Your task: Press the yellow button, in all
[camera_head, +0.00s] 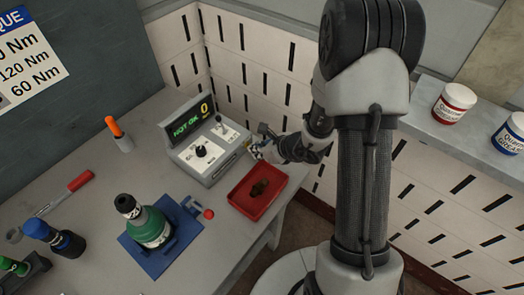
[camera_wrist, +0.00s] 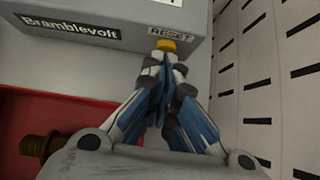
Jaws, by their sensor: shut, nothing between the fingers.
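The yellow button (camera_wrist: 166,45) sits on the front face of a grey control box (camera_wrist: 110,65), under a label that reads RESET. In the wrist view my gripper (camera_wrist: 163,66) is shut and empty, with its fingertips right at the button's lower edge. I cannot tell whether they touch it or whether it is pressed in. In the head view my gripper (camera_head: 256,151) is at the right end of the control box (camera_head: 207,178), and the button is mostly hidden there.
A red tray (camera_head: 240,208) with a brownish fitting lies just below my gripper. The box's display (camera_head: 188,122) shows green text and a yellow digit. A green bottle-shaped part (camera_head: 152,228) stands on a blue plate. A perforated wall (camera_wrist: 262,80) is close on the right.

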